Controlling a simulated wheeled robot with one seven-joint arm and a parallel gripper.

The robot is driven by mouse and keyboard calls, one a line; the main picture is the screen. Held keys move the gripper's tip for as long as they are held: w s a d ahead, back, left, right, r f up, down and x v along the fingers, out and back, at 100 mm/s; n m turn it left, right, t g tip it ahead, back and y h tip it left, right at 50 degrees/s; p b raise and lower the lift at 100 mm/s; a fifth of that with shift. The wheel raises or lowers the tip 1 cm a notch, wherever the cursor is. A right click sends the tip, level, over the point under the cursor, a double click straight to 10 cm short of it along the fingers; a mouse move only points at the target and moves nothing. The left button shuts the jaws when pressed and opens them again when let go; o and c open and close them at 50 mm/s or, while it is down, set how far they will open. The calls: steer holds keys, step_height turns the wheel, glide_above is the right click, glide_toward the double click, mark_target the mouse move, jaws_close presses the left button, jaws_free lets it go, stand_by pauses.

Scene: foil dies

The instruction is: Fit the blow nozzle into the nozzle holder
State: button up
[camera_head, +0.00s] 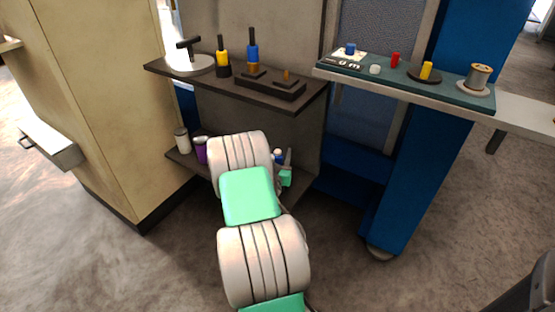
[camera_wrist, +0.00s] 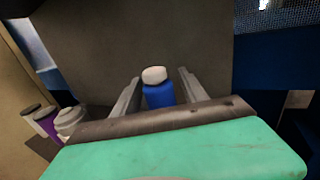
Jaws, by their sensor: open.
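My gripper (camera_wrist: 158,84) is open, with one finger on each side of a blue bottle with a white cap (camera_wrist: 158,94) in the wrist view. I cannot tell whether the fingers touch it. On the upper shelf, a dark block with short posts (camera_head: 270,88) stands beside a blue tool with a black tip (camera_head: 252,55) and a yellow and black tool (camera_head: 223,58).
A T-shaped dark piece (camera_head: 188,47) stands on a pale disc at the upper shelf's left. A white canister (camera_head: 182,140) and a purple one (camera_head: 201,150) stand on the lower shelf. The right ledge holds a spool (camera_head: 479,76) and small coloured pieces. The upper shelf (camera_head: 300,105) overhangs my gripper.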

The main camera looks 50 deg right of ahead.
steer(key=s+a+r+m+g+b, duration=0.1)
steer(key=s+a+m, duration=0.2)
steer(key=a+m, duration=0.15)
steer(key=s+a+r+m+g, duration=0.1)
steer(key=s+a+m+g, duration=0.15)
steer(key=a, duration=0.35)
steer(key=w+a+f+m+g+y, duration=0.1)
steer(key=a+m+y, duration=0.6)
steer(key=a, duration=0.7)
steer(key=w+a+f+m+y, duration=0.1)
steer(key=w+a+m+y, duration=0.1)
steer(key=a+m+y, duration=0.65)
steer(key=s+a+r+g, duration=0.1)
steer(key=s+a+r, duration=0.1)
steer(key=a, duration=0.6)
steer(key=s+a+r+m+g, duration=0.1)
steer(key=s+a, duration=0.4)
steer(key=a, duration=0.3)
steer(key=shift+r, duration=0.4)
